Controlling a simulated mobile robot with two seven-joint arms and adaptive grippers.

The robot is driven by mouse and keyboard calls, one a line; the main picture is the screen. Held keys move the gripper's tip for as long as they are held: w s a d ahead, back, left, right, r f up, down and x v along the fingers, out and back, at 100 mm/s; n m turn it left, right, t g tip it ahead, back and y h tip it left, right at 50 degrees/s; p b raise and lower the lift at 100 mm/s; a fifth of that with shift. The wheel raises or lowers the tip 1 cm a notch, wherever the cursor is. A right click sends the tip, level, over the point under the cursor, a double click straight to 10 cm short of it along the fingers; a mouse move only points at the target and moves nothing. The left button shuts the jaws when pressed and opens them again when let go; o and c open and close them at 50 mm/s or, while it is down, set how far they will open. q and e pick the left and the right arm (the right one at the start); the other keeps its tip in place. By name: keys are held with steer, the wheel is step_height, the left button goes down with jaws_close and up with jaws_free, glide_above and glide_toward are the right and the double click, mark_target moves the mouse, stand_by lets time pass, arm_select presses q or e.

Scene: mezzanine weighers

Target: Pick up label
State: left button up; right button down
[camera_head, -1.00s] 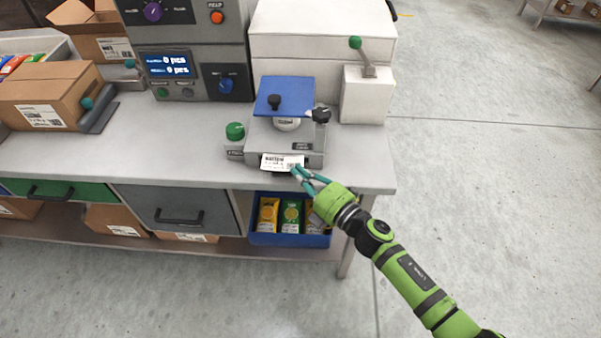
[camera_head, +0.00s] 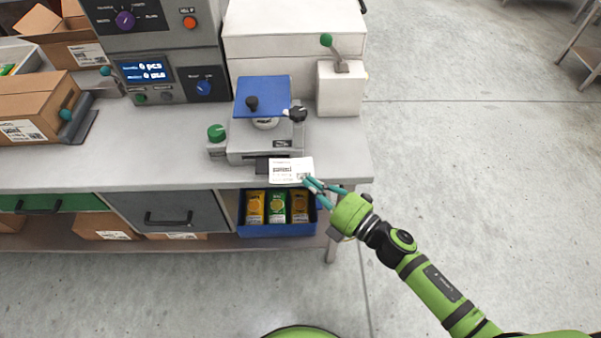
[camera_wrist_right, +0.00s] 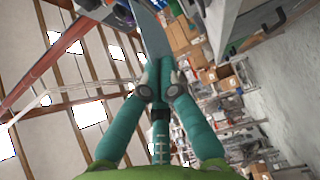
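The white printed label (camera_head: 286,172) is at my right gripper's fingertips (camera_head: 308,183), in front of the small grey machine with the blue top plate (camera_head: 262,97). The gripper is shut on its right end. In the right wrist view the two teal fingers (camera_wrist_right: 159,82) come together at the tips, with a thin grey-blue sheet, apparently the label (camera_wrist_right: 153,36), extending beyond them. The label looks clear of the machine's dark front slot (camera_head: 262,166). My left gripper is not in view.
A blue bin (camera_head: 278,230) with colourful packets sits below.

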steer(key=s+d, duration=0.1)
steer(key=s+d+r, duration=0.1)
steer(key=s+d+p, duration=0.1)
steer(key=shift+s+d+r, duration=0.1)
steer(key=shift+s+r, duration=0.05)
steer(key=shift+r, duration=0.2)
